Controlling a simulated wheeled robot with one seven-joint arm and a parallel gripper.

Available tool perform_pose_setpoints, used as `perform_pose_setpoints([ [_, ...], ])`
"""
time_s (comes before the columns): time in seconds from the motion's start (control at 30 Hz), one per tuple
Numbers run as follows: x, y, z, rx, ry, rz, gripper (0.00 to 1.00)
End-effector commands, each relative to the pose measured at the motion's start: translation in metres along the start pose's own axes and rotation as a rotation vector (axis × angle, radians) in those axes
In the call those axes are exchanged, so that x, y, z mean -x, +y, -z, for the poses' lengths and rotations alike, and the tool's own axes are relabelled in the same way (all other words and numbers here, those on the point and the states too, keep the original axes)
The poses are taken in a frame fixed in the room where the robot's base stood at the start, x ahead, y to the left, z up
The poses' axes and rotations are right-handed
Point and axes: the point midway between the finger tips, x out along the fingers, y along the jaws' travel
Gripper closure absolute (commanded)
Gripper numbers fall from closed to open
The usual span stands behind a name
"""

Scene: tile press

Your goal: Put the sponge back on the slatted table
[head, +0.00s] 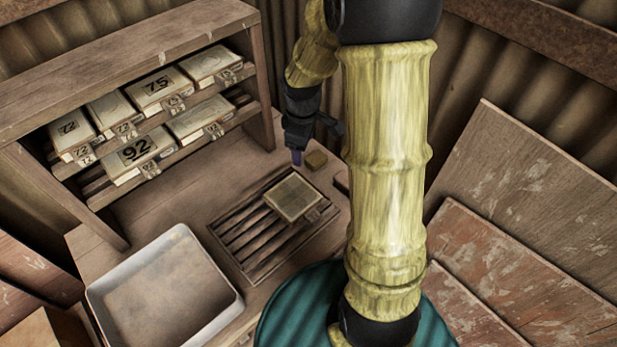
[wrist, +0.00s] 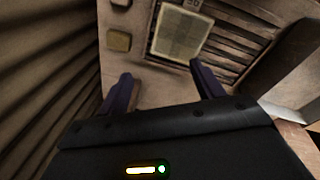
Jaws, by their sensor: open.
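A small yellow-brown block, which looks like the sponge (head: 316,159), lies on the wooden bench top just beyond the slatted table (head: 237,240). The block also shows in the wrist view (wrist: 119,40), ahead of the left finger and apart from it. A square greyish-tan tile (head: 293,197) lies on the far right part of the slats; it also shows in the wrist view (wrist: 180,38). My gripper (head: 297,157) is above the bench, just left of the block in the head view. In the wrist view my gripper (wrist: 161,71) has its fingers apart with nothing between them.
A shelf rack (head: 160,125) with several numbered tiles stands at the left. A pale tray (head: 231,302) sits at the front left. Wooden boards (head: 530,190) lean at the right. Another small piece (wrist: 121,3) lies beyond the block. My arm hides part of the bench.

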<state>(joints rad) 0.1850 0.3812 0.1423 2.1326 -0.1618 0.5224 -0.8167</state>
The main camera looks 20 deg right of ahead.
Motion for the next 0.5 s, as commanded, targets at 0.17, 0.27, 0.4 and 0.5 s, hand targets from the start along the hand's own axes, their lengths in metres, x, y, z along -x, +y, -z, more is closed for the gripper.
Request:
perform_pose_setpoints([
  [0.17, 0.025, -0.044, -0.016, -0.316, 0.036, -0.026, 0.33],
  [0.27, 0.036, -0.068, -0.026, -0.502, 0.063, -0.033, 0.33],
  [0.4, 0.046, -0.099, -0.042, -0.741, 0.101, -0.030, 0.33],
  [0.5, 0.050, -0.112, -0.049, -0.853, 0.119, -0.025, 0.33],
])
